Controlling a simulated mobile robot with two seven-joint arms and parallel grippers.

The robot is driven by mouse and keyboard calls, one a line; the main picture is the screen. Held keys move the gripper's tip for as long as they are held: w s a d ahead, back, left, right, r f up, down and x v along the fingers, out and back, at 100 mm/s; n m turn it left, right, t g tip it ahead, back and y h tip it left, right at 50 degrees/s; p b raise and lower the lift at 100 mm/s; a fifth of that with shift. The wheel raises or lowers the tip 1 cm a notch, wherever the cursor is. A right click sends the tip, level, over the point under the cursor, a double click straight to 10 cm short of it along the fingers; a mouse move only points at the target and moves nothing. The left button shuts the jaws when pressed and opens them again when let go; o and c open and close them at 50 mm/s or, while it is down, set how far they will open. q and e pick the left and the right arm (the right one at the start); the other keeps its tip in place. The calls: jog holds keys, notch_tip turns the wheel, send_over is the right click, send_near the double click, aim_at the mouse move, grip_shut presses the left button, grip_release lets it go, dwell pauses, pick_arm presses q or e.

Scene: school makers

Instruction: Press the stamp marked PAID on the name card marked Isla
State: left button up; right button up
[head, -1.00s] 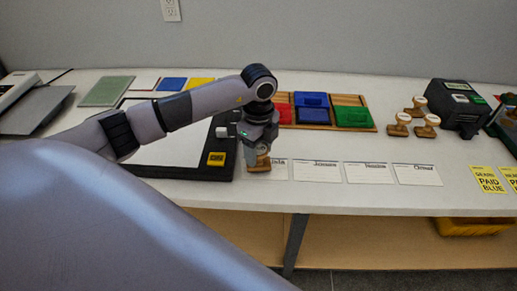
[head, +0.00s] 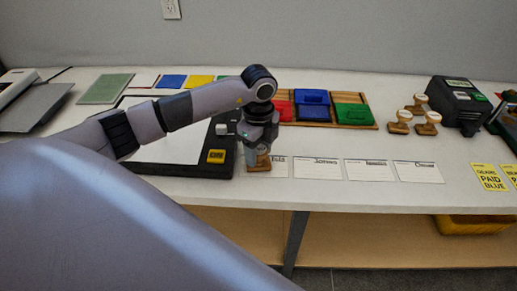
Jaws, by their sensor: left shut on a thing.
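My left gripper (head: 257,146) points down at the front of the table, shut on a wooden stamp (head: 259,164). The stamp's base is over the left part of the leftmost name card (head: 279,168); I cannot tell whether it touches the card. That card's name is partly hidden and looks like Isla. The mark on the held stamp is not readable here. My right gripper is not in view.
Three name cards (head: 369,170) lie to the right. Ink pads in red, blue (head: 313,104) and green sit in a wooden tray behind. A yellow note (head: 489,177) reads PAID BLUE.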

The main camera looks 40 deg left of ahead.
pick_arm(q)
jog(key=shift+f, duration=0.15)
dwell(0.3)
jog(key=shift+r+p, duration=2.15)
jog(key=shift+r, duration=0.45)
